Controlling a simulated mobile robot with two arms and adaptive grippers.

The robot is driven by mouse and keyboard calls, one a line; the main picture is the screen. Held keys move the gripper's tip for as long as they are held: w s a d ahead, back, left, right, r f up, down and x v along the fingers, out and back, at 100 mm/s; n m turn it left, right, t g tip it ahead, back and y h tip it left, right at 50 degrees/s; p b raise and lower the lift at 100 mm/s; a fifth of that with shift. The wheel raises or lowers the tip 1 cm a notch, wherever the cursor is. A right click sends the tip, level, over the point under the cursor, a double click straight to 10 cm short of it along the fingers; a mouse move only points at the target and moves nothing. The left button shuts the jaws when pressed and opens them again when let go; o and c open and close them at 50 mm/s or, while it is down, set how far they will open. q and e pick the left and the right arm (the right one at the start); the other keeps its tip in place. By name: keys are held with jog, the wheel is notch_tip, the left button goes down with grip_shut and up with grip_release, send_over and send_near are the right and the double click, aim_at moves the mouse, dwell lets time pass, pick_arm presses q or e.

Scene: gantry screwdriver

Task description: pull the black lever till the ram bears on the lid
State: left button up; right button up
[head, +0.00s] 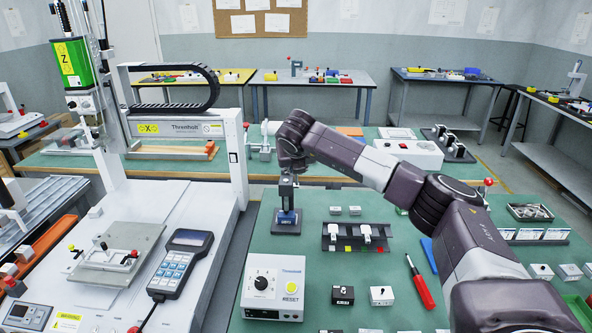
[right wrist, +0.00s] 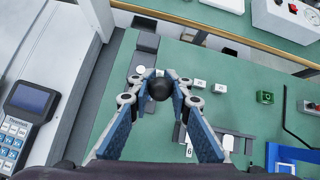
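My right gripper (head: 287,214) points down over the green bench, at a small dark stand (head: 284,229). In the right wrist view a round black knob (right wrist: 160,89), which looks like the end of the black lever, sits between the fingertips of that gripper (right wrist: 162,96). It fills the gap, with a fingertip against each side. The lever's shaft below the knob is hidden. The ram and the lid are hidden by my gripper and arm, so I cannot tell whether they touch. My left gripper is not in view.
A white gantry with a handheld pendant (head: 185,262) stands left of the bench.

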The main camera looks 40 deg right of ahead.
jog(key=o, duration=0.5)
jog(key=v, duration=1.2)
jog(key=shift+w, duration=0.1)
dwell(0.5)
